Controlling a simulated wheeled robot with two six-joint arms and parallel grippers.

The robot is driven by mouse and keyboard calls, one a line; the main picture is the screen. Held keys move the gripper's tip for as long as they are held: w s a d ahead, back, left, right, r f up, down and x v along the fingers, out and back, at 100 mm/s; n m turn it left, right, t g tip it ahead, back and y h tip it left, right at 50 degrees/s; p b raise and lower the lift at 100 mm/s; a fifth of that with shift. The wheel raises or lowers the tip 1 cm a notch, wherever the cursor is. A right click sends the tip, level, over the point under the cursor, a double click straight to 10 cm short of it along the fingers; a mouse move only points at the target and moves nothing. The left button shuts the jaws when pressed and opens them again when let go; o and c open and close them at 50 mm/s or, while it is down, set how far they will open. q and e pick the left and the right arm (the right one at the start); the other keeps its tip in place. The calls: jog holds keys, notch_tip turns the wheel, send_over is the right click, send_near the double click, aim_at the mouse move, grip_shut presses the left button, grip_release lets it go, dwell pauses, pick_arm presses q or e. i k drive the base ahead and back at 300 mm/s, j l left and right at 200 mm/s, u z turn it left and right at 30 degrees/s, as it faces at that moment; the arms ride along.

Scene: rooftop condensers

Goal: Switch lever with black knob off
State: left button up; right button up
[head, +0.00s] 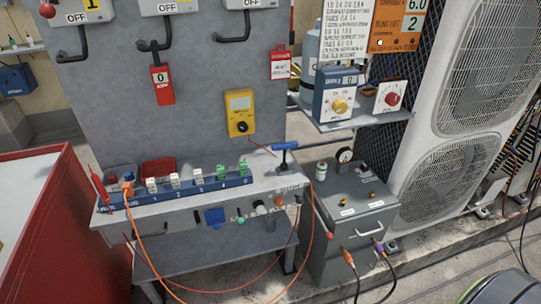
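Three white switch boxes marked OFF hang along the top of the grey panel, cut by the upper edge of the head view. Each has a dark bent lever. The right lever (236,37) also has a dark end. Their upper parts are out of view, so I cannot tell their full positions. Neither of my grippers shows.
A grey workbench (220,195) with a blue terminal strip (190,190) stands below the panel. A yellow meter (239,112) and red tag (161,84) hang on the panel. A red cabinet (50,240) is left. A grey box (350,220) and condenser (470,110) are right. Orange cables hang in front.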

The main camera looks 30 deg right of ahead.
aim_at(300, 201)
jog(key=z, duration=1.1)
